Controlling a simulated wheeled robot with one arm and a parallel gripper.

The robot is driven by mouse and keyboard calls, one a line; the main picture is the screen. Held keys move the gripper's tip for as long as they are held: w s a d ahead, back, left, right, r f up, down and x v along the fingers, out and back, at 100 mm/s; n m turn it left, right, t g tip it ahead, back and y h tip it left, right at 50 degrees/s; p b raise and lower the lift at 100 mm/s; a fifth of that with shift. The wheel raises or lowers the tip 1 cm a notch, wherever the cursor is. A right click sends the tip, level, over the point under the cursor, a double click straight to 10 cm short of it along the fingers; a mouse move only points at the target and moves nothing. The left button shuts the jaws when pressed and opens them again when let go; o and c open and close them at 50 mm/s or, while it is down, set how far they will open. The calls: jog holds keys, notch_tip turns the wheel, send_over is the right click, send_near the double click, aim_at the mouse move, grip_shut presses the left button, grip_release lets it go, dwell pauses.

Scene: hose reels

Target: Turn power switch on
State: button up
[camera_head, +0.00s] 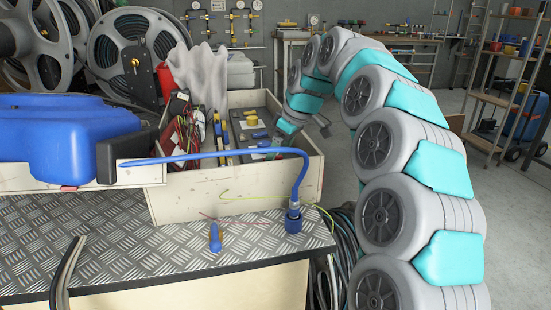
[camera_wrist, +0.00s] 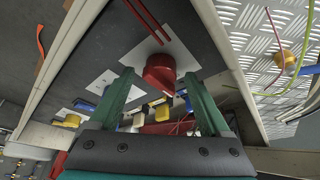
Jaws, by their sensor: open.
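A red knob (camera_wrist: 160,70) sits on a white plate on a dark panel (camera_wrist: 95,50) in the wrist view; it may be the power switch, but no label is readable. My gripper (camera_wrist: 159,78) is open, with its two green fingers on either side of the knob. I cannot tell whether they touch it. In the head view my arm curves down to the right end of an open wooden crate (camera_head: 237,195), where the gripper (camera_head: 272,150) is small and partly hidden. The knob cannot be made out there.
A blue hose (camera_head: 230,155) arches over the crate's front to a blue fitting (camera_head: 293,220). A blue tank (camera_head: 65,135) stands left, on a metal-plated bench (camera_head: 130,240). Hose reels (camera_head: 130,50) stand behind. A yellow knob (camera_wrist: 71,121) sits farther along the panel.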

jog(key=shift+w+a+f, duration=0.1)
jog(key=shift+a+f, duration=0.05)
jog(key=shift+f, duration=0.4)
grip_shut()
dwell(0.4)
